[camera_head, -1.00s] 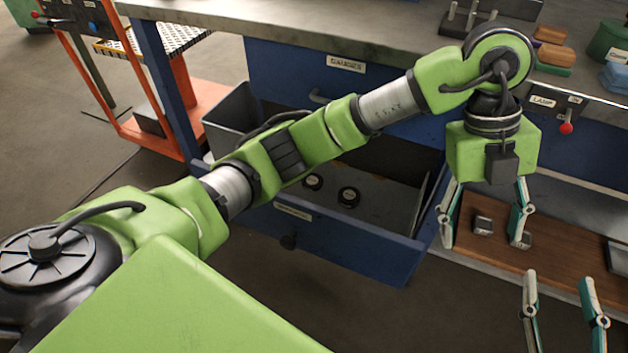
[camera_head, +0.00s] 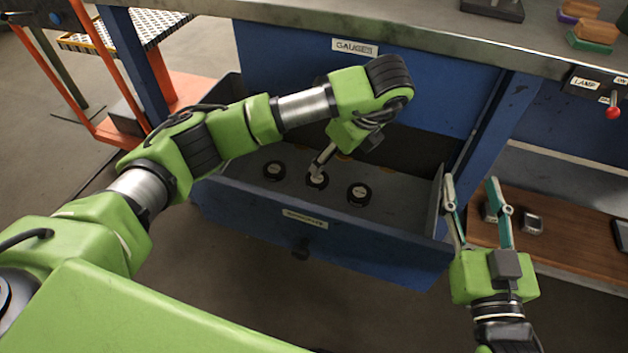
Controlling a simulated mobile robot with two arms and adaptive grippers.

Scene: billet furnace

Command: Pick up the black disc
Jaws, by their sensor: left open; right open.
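Three round black discs with pale labels on top lie in a row in the open blue drawer: a left one (camera_head: 273,171), a middle one (camera_head: 317,181) and a right one (camera_head: 359,195). My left gripper (camera_head: 320,168) reaches down into the drawer at the middle disc. One finger overlaps that disc's top in the picture; I cannot tell whether it touches. The other finger is mostly hidden by the gripper body. My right gripper (camera_head: 472,184) is open and empty, pointing away from me just right of the drawer.
The drawer (camera_head: 300,250) has a labelled front and raised side walls. A bench top (camera_head: 400,45) overhangs it. At the right, a wooden board (camera_head: 560,232) holds small metal pieces. A lamp switch (camera_head: 612,108) with a red knob is on the bench edge.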

